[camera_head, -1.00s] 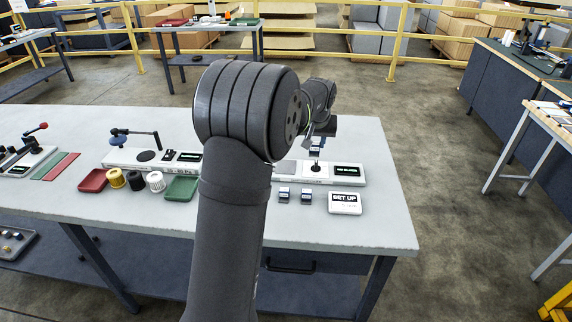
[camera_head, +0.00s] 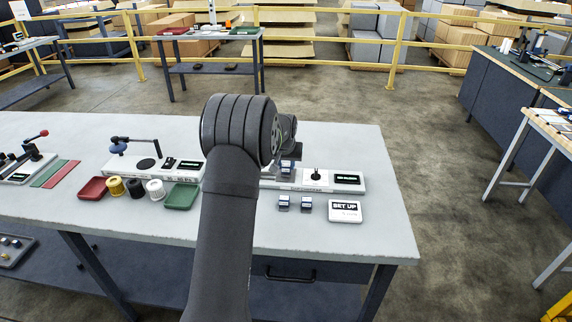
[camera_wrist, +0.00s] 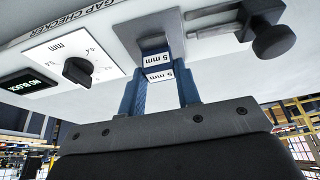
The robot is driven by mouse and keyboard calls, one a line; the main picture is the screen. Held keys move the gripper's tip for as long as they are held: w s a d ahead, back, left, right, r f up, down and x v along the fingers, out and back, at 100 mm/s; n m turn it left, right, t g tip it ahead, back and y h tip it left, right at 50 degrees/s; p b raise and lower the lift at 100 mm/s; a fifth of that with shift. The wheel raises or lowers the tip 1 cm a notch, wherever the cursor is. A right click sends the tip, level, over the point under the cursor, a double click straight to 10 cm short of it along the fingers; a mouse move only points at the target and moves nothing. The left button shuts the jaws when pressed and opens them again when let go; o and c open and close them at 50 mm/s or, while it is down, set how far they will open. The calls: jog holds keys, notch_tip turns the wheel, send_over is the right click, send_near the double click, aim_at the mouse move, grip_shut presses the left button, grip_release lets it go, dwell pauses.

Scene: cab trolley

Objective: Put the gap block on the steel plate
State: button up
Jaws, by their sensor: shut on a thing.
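The gap block (camera_wrist: 158,75) is a small dark block with white labels reading "5 mm". My gripper (camera_wrist: 157,66) is shut on it, with a blue finger on either side. The block also shows in the head view (camera_head: 287,168), below the end of my arm. The steel plate (camera_wrist: 150,28) is a grey plate on the white gap checker, just beyond the block in the wrist view. The block overlaps the plate's near end there; I cannot tell whether they touch. The checker's small display (camera_wrist: 28,82) reads "NO BLOCK". My arm hides the checker's left part in the head view.
The checker has a black dial (camera_wrist: 77,70) and a dark slide knob (camera_wrist: 273,41). Two more small blocks (camera_head: 284,203) (camera_head: 306,204) stand in front of it, beside a "SET UP" card (camera_head: 345,211). A green tray (camera_head: 181,196), several spools and a red tray (camera_head: 92,188) are left.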

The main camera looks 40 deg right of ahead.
jog(key=shift+f, duration=0.2)
jog(key=o, duration=1)
jog(key=v, duration=1.2)
jog(key=shift+r, duration=0.15)
